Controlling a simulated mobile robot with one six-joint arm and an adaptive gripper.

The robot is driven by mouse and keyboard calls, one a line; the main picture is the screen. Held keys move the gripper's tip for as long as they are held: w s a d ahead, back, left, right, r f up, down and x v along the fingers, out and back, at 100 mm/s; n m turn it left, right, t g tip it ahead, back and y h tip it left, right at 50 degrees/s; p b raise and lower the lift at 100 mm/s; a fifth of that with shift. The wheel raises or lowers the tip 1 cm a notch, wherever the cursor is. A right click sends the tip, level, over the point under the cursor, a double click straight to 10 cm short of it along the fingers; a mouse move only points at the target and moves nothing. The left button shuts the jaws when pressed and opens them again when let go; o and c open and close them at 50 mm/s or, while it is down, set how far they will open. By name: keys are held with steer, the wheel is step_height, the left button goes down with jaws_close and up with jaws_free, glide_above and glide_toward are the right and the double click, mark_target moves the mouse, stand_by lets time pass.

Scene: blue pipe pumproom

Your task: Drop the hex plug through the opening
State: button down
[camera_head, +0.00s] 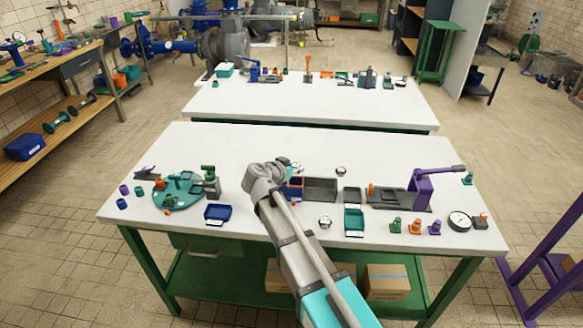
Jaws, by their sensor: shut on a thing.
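My arm reaches from the bottom centre over the near white table. My gripper (266,178) is at its far end, over the middle of the table and just left of a small block with blue and reddish walls (295,187). The wrist and arm cover most of the gripper, so its fingertips are hidden. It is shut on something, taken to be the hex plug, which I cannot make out. I cannot tell which part here has the opening.
A round teal fixture (178,192) and a blue tray (218,214) stand left. A grey tray (321,189), a teal bin (354,223), a purple press (421,190) and a dial gauge (459,221) stand right. The white table's back strip (400,152) is mostly clear.

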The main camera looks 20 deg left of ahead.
mark_target(301, 176)
steer(key=shift+f+b, duration=2.25)
steer(key=shift+f, duration=0.25)
steer(key=shift+c, duration=1.3)
jaws_free()
steer(key=shift+w+r, duration=0.1)
steer(key=shift+r+p, duration=3.4)
steer(key=shift+p, duration=0.15)
